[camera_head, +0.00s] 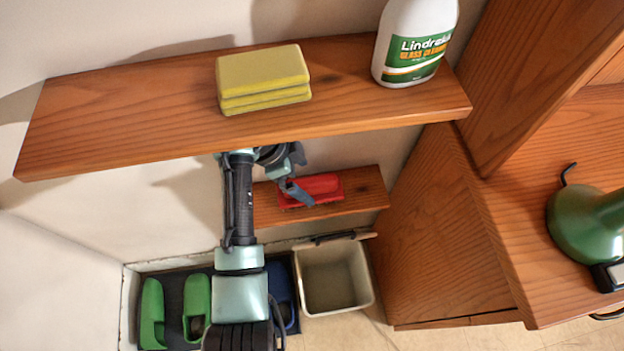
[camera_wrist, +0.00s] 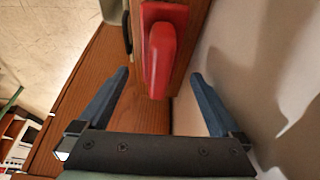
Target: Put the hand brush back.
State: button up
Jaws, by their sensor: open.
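The red hand brush (camera_head: 322,186) lies on the small lower wooden shelf (camera_head: 364,190), with its raised handle showing. In the wrist view the brush (camera_wrist: 160,52) is ahead of my gripper, its near end between the lines of the two fingers. My gripper (camera_wrist: 160,76) is open and empty, with one blue finger on either side. In the head view my gripper (camera_head: 297,174) is at the left part of the brush, and one finger covers some of it. I cannot tell whether the finger touches it. The brush's bristles are hidden.
Above is a long shelf (camera_head: 130,115) with yellow sponges (camera_head: 262,80) and a glass cleaner bottle (camera_head: 415,45). Below are a beige bin (camera_head: 335,275) and green shoes (camera_head: 152,312) on a dark tray. A wooden cabinet (camera_head: 440,240) and green can (camera_head: 585,230) stand right.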

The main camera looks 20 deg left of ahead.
jog(key=s+a, duration=0.2)
jog(key=a, duration=0.1)
jog(key=s+a, duration=0.2)
jog(key=a, duration=0.1)
jog(key=s+a, duration=0.2)
jog(key=a, duration=0.1)
jog(key=shift+s+a+f, duration=0.25)
jog(key=shift+s, duration=0.1)
